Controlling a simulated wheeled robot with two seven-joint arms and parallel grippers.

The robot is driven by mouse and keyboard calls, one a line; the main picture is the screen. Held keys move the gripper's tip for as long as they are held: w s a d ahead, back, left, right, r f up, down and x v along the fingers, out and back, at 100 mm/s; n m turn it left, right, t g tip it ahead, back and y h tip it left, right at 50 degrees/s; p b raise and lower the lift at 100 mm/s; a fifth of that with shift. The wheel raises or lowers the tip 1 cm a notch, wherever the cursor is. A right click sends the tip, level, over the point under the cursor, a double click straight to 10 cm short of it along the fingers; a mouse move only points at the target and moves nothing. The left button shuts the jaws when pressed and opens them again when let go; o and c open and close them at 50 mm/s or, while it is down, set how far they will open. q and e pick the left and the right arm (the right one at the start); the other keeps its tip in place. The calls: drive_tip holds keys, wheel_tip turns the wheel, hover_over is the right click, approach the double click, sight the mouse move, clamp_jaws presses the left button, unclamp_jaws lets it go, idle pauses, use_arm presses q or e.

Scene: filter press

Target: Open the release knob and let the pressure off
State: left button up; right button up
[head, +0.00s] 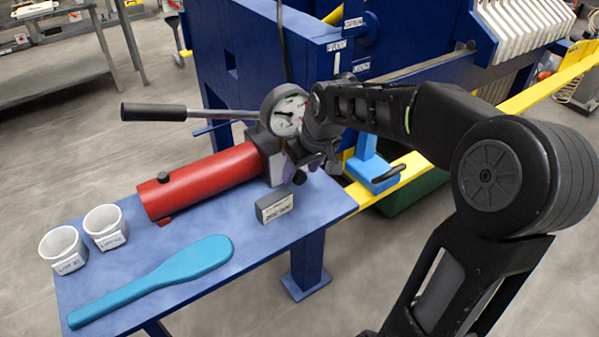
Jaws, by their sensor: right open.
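The hand pump has a red cylinder (205,182), a grey block (270,158) at its right end, and a lever with a black grip (153,112) reaching left. A round pressure gauge (285,112) stands on the block; its reading is too small to tell. A small dark knob (299,178), which looks like the release knob, shows low at the block's right end. My right gripper (312,163) is open beside that end, close to the knob. I cannot tell whether it touches the knob. The gripper and wrist hide part of the block. My left gripper is out of view.
On the blue bench (325,205) are a labelled grey block (274,206), a light-blue paddle (160,278) and two white cups (105,226) (63,248). The blue press frame (235,60) stands behind, with a yellow rail (540,92) at the right.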

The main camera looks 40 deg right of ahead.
drive_tip(key=shift+x, duration=0.75)
clamp_jaws()
